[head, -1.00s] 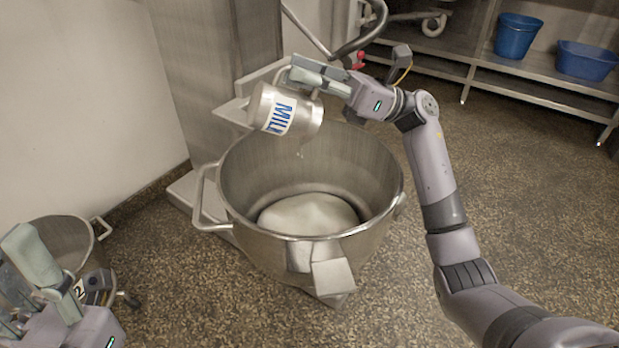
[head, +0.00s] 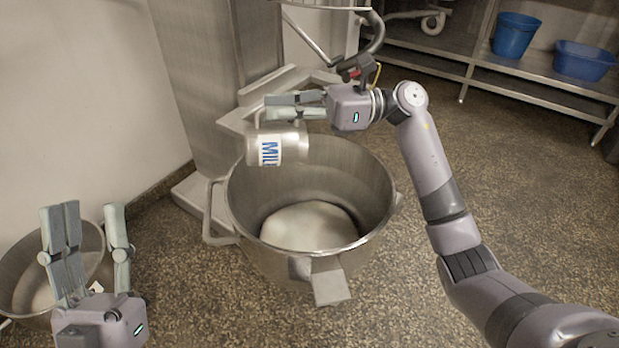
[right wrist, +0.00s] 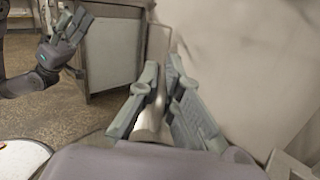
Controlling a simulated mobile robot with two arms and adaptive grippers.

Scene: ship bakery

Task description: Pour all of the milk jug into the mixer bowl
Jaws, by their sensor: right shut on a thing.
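The milk jug (head: 290,148) is a small metal jug with a blue MILK label, partly hidden by my gripper. It looks near upright over the left back part of the mixer bowl's mouth. My right gripper (head: 270,106) is shut on the jug at its top and handle side. In the right wrist view a strip of metal (right wrist: 150,118) shows between the fingers. The mixer bowl (head: 375,225) is large and steel, with a pale mass (head: 310,226) at its bottom. No stream shows. My left gripper (head: 90,235) is open and empty, fingers up, at the lower left.
The mixer column (head: 205,80) stands behind the bowl, with a bent metal bar (head: 308,40) close above my right gripper. A smaller metal bowl (head: 22,265) sits behind my left gripper. A steel shelf (head: 540,75) with blue tubs stands at the back right. The floor at right is clear.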

